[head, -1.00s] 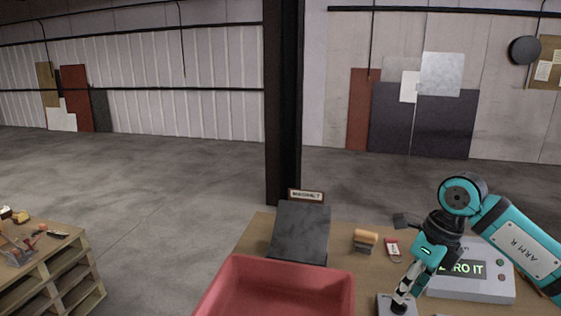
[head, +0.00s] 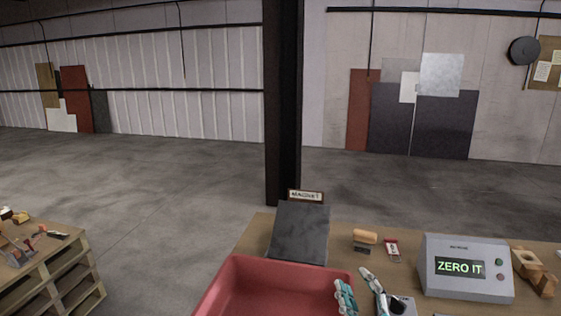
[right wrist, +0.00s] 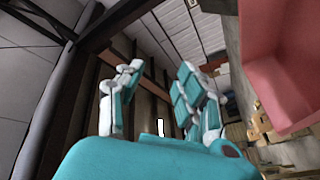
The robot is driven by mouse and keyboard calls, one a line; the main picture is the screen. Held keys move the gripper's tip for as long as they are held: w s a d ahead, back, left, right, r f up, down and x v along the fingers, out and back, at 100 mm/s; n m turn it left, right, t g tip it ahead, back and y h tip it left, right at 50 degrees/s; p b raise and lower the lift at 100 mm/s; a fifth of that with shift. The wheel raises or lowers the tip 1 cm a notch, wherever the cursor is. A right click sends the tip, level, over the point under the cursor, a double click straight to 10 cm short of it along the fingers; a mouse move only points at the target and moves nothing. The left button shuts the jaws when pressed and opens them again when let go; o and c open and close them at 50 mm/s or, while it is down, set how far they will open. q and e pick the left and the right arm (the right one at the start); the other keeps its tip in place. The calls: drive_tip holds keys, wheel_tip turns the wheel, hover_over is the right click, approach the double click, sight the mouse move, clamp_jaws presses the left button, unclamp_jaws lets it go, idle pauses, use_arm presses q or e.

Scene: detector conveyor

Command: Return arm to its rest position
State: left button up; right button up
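My right gripper (head: 360,293) shows at the bottom edge of the head view, between the red bin and a small grey block. Its two teal-and-white fingers stand apart with nothing between them. In the right wrist view the gripper (right wrist: 155,95) is also open and empty, with the red bin (right wrist: 280,60) at the upper right. The rest of the right arm is below the head view. My left gripper is not in view.
A grey box (head: 450,287) reading "ZERO IT" stands right on the table (head: 345,234). The red bin (head: 232,268) is front left, with a dark slab (head: 299,236) behind it. A small grey block (head: 408,303), a tan-topped piece (head: 365,237) and wooden pieces (head: 530,272) lie around.

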drive_tip(key=s+d+f+m+g+h, duration=0.25)
drive_tip(key=s+f+g, duration=0.2)
drive_tip(key=f, duration=0.35)
drive_tip(key=s+d+f+m+g+h, duration=0.25)
drive_tip(key=s+f+m, duration=0.2)
drive_tip(key=f, duration=0.35)
drive_tip(key=s+f+m+g+y, duration=0.1)
drive_tip(key=s+f+g, duration=0.4)
drive_tip(key=s, duration=0.4)
drive_tip(key=s+f+m+g, duration=0.1)
drive_tip(key=s+f+g, duration=0.4)
drive_tip(key=s, duration=0.4)
wheel_tip(320, 180, down, 33)
drive_tip(key=s+b, duration=0.3)
drive_tip(key=b, duration=0.3)
drive_tip(key=s+d+f+g+b, duration=0.1)
drive_tip(key=s+d+f+b, duration=0.2)
drive_tip(key=s+f, duration=1.2)
wheel_tip(320, 180, down, 3)
drive_tip(key=shift+s+d+r, duration=0.1)
drive_tip(key=shift+s+d, duration=0.05)
drive_tip(key=shift+d, duration=0.25)
